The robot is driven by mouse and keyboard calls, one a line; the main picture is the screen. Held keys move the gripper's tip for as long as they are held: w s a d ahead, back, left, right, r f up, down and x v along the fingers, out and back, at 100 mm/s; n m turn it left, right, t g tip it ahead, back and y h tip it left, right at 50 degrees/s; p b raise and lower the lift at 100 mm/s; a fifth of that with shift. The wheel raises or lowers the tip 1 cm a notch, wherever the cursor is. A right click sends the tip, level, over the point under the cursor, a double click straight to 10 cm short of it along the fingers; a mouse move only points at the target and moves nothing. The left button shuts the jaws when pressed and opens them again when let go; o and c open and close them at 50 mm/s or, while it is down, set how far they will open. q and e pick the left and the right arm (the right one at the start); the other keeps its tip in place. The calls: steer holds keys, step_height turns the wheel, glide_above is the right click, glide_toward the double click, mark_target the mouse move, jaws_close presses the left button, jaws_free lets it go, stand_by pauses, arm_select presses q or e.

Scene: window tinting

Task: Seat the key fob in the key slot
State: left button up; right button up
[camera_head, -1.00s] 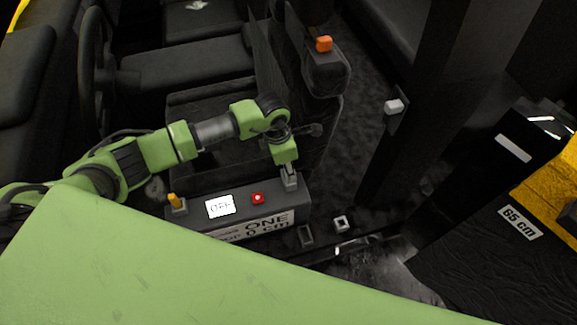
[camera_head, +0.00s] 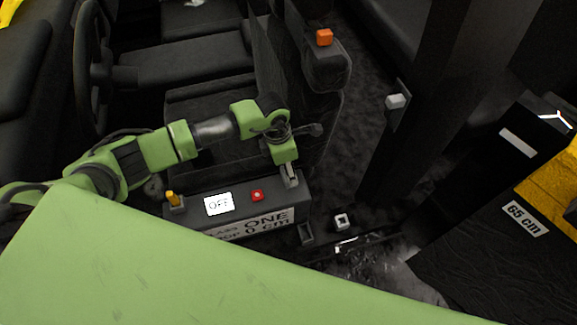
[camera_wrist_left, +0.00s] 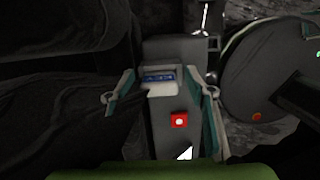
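My left gripper (camera_head: 290,177) is over the box's right end. In the left wrist view its two fingers (camera_wrist_left: 167,85) stand apart, on either side of a pale piece with a blue band (camera_wrist_left: 160,80) at the box's end. This piece looks like the key fob at its slot, but I cannot tell how deep it sits. A gap shows between it and the right finger. The red button also shows there (camera_wrist_left: 179,120). My right gripper is out of view.
A yellow knob (camera_head: 173,198) stands in a grey holder at the box's left end. The seat (camera_head: 215,110) is behind my arm. A pale block (camera_head: 396,101) is on the pillar, and a small white-rimmed square (camera_head: 342,221) lies right of the box.

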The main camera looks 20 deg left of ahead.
arm_select(q)
step_height(320, 180, up, 8)
steer(key=a, duration=0.1)
steer(key=shift+s, duration=0.3)
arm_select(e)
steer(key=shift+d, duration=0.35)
